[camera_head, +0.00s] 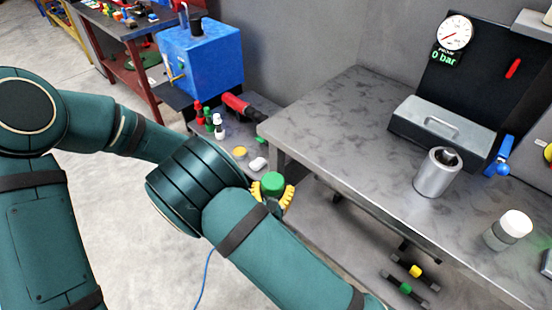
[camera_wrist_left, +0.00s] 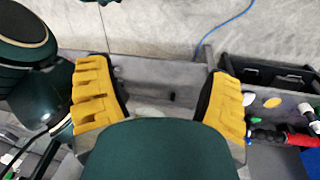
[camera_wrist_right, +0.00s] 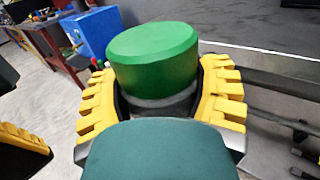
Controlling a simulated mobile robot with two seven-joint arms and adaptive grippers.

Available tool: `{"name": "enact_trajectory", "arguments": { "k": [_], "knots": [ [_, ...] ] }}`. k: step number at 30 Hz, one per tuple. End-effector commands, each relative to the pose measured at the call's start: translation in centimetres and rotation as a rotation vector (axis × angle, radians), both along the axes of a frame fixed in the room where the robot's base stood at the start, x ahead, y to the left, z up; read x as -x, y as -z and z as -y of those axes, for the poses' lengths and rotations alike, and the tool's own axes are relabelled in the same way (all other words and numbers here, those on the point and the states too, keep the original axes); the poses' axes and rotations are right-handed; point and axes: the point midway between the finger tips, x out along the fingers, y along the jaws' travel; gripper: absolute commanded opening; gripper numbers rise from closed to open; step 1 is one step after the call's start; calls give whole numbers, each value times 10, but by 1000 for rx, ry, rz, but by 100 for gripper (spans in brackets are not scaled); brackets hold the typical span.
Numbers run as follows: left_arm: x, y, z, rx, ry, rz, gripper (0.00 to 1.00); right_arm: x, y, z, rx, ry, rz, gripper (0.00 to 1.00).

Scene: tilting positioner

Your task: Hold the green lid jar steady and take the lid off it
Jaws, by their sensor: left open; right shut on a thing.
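The jar's green lid (camera_head: 272,182) shows just beyond my right wrist in the head view, off the near left corner of the bench. My right gripper (camera_wrist_right: 160,95) is shut around the jar, its yellow fingers on both sides. In the right wrist view the green lid (camera_wrist_right: 153,58) stands up above the fingers, on a grey jar body (camera_wrist_right: 162,106) that is mostly hidden. My left gripper (camera_wrist_left: 165,90) is open with nothing between its fingers. In the head view it is hidden behind my arms; one yellow finger (camera_wrist_right: 20,145) shows at the right wrist view's left edge.
The grey bench (camera_head: 345,125) holds a metal cylinder (camera_head: 437,173), a white-lidded jar (camera_head: 509,229), a grey box (camera_head: 441,130) and a gauge panel (camera_head: 480,65). A lower shelf has small bottles (camera_head: 218,126) and a red tool (camera_head: 240,105). The bench's left part is clear.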

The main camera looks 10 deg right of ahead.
Motion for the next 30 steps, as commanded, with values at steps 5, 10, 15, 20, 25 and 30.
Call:
{"name": "enact_trajectory", "arguments": {
  "k": [5, 10, 15, 20, 25, 30],
  "knots": [
    [-43, -63, 24, -108, 399, 97, 80, 0, 0, 0, 0, 0, 1, 0],
    [-58, -104, 72, -93, 733, 149, 80, 0, 0, 0, 0, 0, 1, 0],
    [-62, -132, 104, -73, 946, 182, 80, 0, 0, 0, 0, 0, 1, 0],
    [-62, -141, 117, -64, 1033, 193, 80, 0, 0, 0, 0, 0, 1, 0],
    [-62, -127, 118, -62, 1045, 192, 80, 0, 0, 0, 0, 0, 1, 0],
    [-62, -101, 117, -63, 1042, 191, 80, 0, 0, 0, 0, 0, 1, 0]
  ]
}}
